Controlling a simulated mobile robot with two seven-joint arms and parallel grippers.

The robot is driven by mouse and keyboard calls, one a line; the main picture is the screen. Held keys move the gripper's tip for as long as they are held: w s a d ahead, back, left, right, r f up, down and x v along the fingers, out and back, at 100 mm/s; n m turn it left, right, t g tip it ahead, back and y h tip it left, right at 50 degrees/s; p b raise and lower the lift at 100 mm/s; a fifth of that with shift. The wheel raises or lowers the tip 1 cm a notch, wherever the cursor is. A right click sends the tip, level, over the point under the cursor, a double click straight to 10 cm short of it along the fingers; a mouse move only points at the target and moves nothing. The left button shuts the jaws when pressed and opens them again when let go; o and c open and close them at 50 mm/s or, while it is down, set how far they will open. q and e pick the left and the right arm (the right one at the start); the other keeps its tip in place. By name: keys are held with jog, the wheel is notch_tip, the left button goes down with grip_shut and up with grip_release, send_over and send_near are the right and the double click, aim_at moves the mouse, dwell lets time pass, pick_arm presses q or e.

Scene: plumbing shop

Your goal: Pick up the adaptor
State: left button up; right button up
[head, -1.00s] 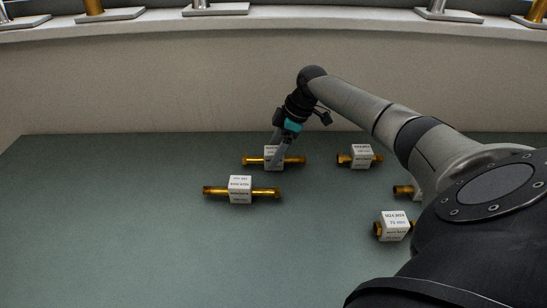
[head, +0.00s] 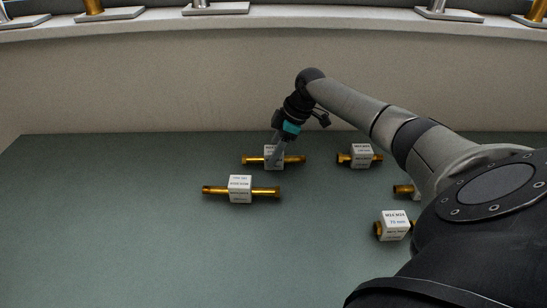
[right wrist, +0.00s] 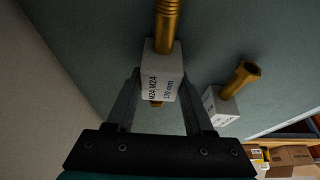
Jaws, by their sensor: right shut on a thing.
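Several adaptors, each a brass rod through a white labelled cube, lie on the green-grey table. My right gripper (head: 274,157) is at the back-left adaptor (head: 294,159), its fingers partly hiding the cube in the head view. In the right wrist view, my right gripper (right wrist: 160,92) has a finger on each side of that adaptor's white cube (right wrist: 162,70), whose label reads M24 M24 and 170 mm. The gripper is shut on it. The adaptor looks level, at or very near the table top; any gap cannot be told. My left gripper is not in view.
Another long adaptor (head: 262,191) lies just in front. Shorter adaptors lie to the right, at the back (head: 361,155) and nearer (head: 394,226); one more is partly hidden by my right arm. A pale wall (head: 140,90) stands behind the table (head: 110,220), whose left part is clear.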

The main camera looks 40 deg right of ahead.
aim_at(273, 149)
grip_shut()
jog(key=shift+r, duration=0.15)
jog(key=shift+r, duration=0.25)
notch_tip(273, 149, up, 19)
jog(key=p, duration=0.3)
jog(key=shift+r+p, duration=0.15)
jog(key=shift+p, duration=0.25)
